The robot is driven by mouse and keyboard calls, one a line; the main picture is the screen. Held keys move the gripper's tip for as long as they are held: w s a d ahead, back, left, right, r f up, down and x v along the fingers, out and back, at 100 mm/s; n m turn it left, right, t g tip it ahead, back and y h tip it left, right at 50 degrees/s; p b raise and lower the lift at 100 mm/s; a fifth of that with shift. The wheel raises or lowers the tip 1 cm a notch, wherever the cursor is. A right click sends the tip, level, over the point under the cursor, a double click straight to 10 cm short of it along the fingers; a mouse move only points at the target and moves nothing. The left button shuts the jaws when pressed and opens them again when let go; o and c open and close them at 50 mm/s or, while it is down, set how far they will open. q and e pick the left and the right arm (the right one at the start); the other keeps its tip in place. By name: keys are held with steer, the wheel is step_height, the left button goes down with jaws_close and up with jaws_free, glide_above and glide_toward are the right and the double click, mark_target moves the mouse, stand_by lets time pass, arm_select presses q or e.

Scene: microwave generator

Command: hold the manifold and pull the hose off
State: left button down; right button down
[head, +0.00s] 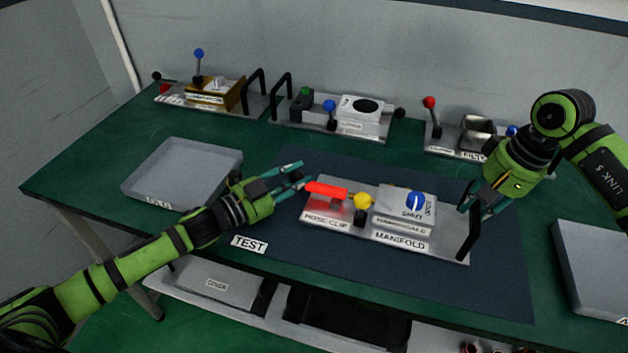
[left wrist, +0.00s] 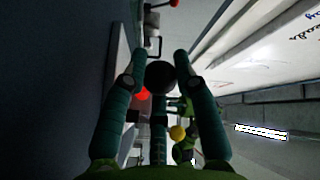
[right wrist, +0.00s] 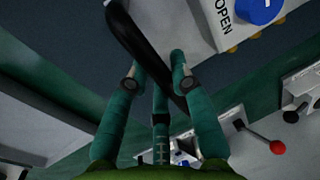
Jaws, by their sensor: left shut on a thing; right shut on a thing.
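The manifold (head: 385,236) is a grey plate labelled MANIFOLD on a dark mat. It carries a box with a blue knob (head: 415,201), a yellow ball (head: 362,201) and a red hose (head: 327,191) at its left end. My left gripper (head: 298,178) is at the hose's left end, shut on a dark round end (left wrist: 160,75) between its fingertips. Red shows just behind it in the left wrist view. My right gripper (head: 472,210) is shut on the manifold's black handle (head: 468,236) at the right end. The handle (right wrist: 138,35) also crosses between its fingers in the right wrist view.
A grey tray (head: 185,157) stands at the left of the green table, another (head: 597,262) at the right edge. Several other fixtures with levers and handles line the back, including one with a red-knobbed lever (head: 430,103). A TEST label (head: 249,244) lies at the mat's front left.

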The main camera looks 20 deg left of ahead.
arm_select(q)
steer(key=shift+w+a+r, duration=0.1)
steer(key=shift+w+a, duration=0.05)
steer(key=shift+a, duration=0.2)
arm_select(e)
steer(key=shift+d+f, duration=0.3)
steer(key=shift+d, duration=0.05)
arm_select(q)
steer(key=c, duration=0.9)
jaws_free()
steer(key=shift+a, duration=0.1)
steer(key=shift+c, duration=0.2)
arm_select(e)
steer(key=shift+s+a, duration=0.1)
arm_select(q)
steer(key=shift+s+a, duration=0.1)
steer(key=shift+s, duration=0.4)
steer(key=v, duration=1.1)
steer(key=shift+s+a, duration=0.1)
arm_select(e)
steer(key=shift+a, duration=0.1)
steer(key=c, duration=1)
jaws_free()
steer(key=shift+w, duration=0.2)
